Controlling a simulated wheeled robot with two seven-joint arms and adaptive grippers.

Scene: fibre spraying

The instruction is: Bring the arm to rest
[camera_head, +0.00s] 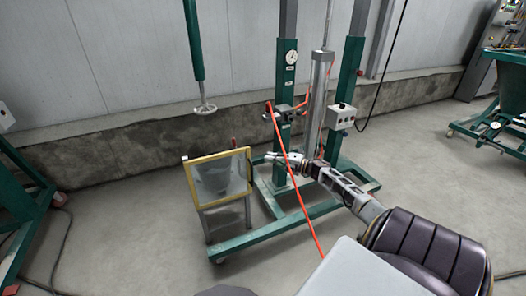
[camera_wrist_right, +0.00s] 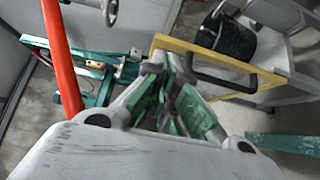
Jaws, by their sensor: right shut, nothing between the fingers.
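My right arm reaches in from the lower right in the head view. Its gripper (camera_head: 270,157) is beside the right edge of a yellow-framed clear panel (camera_head: 190,187). In the right wrist view the gripper (camera_wrist_right: 172,68) is shut and empty, its green-padded fingers together. The yellow frame (camera_wrist_right: 262,77) with a black handle (camera_wrist_right: 218,78) lies just beyond the fingertips there. I cannot tell whether they touch. My left gripper is not in view.
A green wheeled stand (camera_head: 285,110) with a metal cylinder (camera_head: 318,100) rises behind the arm. An orange-red hose (camera_head: 296,190) hangs close by the gripper and crosses the left of the wrist view (camera_wrist_right: 62,60). A dark bucket (camera_wrist_right: 228,38) sits behind the panel. Floor (camera_head: 120,225) at left is clear.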

